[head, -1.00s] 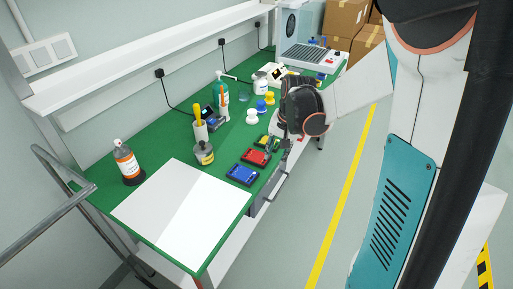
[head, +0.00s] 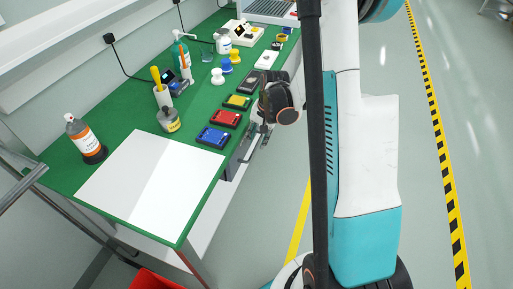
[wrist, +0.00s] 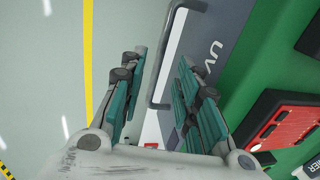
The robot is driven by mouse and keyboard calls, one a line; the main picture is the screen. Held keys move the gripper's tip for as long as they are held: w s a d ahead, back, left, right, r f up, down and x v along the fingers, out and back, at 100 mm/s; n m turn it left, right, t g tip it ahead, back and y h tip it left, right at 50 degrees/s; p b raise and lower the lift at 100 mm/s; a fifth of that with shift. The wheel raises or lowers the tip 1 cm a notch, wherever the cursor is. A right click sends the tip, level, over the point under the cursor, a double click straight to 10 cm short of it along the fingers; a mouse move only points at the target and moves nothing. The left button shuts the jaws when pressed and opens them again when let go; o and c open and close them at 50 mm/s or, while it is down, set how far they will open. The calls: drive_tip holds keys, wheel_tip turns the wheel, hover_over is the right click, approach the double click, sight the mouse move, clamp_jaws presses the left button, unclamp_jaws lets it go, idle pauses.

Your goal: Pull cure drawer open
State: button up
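The cure drawer has a grey front (wrist: 217,38) with the letters "UV" visible in the wrist view. In the head view the grey front (head: 237,160) shows under the bench's right edge, partly hidden by my gripper. The drawer's grey bar handle (wrist: 166,62) stands out from the front. My gripper (wrist: 158,68) is open, with one finger on each side of the handle; I see no clear contact. In the head view my gripper (head: 257,142) is beside the bench edge, at the drawer front. I cannot tell whether the drawer is slightly open.
The green bench top (head: 120,118) holds a red device (head: 225,118), a blue device (head: 213,136), a yellow device (head: 238,102), bottles and a white sheet (head: 150,185). The floor (head: 285,190) right of the bench is clear, with a yellow line.

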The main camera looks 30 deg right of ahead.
sight(257, 144)
drive_tip(key=shift+w+a+f+b, duration=0.15)
drive_tip(key=shift+f+b, duration=0.15)
drive_tip(key=shift+f, duration=0.7)
drive_tip(key=shift+w+a+f+b, duration=0.15)
drive_tip(key=shift+f+b, duration=0.15)
drive_tip(key=shift+f, duration=0.7)
clamp_jaws()
